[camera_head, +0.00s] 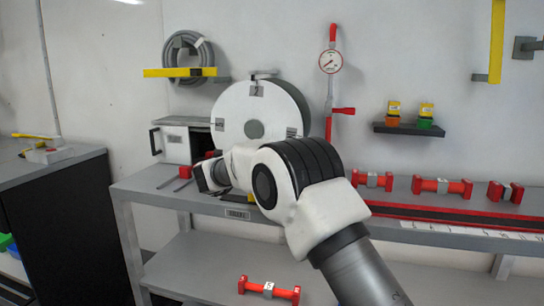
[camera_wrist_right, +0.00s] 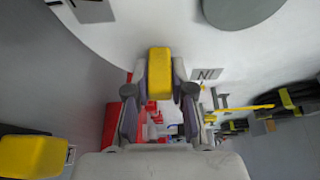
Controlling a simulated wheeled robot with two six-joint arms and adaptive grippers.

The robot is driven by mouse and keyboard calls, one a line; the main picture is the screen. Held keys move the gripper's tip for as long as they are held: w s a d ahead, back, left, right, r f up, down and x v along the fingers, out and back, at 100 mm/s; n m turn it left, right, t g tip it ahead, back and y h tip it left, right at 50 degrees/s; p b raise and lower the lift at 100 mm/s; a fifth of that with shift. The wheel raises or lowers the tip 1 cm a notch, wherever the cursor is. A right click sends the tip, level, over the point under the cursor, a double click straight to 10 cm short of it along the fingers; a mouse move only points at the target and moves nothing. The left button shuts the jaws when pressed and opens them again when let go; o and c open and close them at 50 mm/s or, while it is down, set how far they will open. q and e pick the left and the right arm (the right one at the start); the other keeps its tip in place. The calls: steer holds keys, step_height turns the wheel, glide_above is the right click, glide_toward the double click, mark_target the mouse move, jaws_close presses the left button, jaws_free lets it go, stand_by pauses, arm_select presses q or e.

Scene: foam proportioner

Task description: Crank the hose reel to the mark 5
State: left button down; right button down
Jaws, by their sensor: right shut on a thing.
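The hose reel (camera_head: 235,108) is a large white disc with a grey hub (camera_head: 254,129), standing on the bench at the back. Numbered plates sit around its face. The plate at the top (camera_head: 256,90) reads 2 and lies just under a small bracket (camera_head: 264,73); the other plates are too small to read surely. In the right wrist view my right gripper (camera_wrist_right: 160,90) is shut on a yellow handle (camera_wrist_right: 160,62) in front of the disc. In the head view my right wrist hides the reel's lower part and the handle. My left gripper is out of view.
Red valve pieces (camera_head: 443,186) lie on the bench to the right. A second yellow block (camera_wrist_right: 32,157) shows at lower left in the wrist view.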

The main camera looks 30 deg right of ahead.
stand_by(0.4)
steer(key=c, duration=1)
jaws_free()
steer(key=v, duration=1.2)
steer(key=shift+f, duration=0.1)
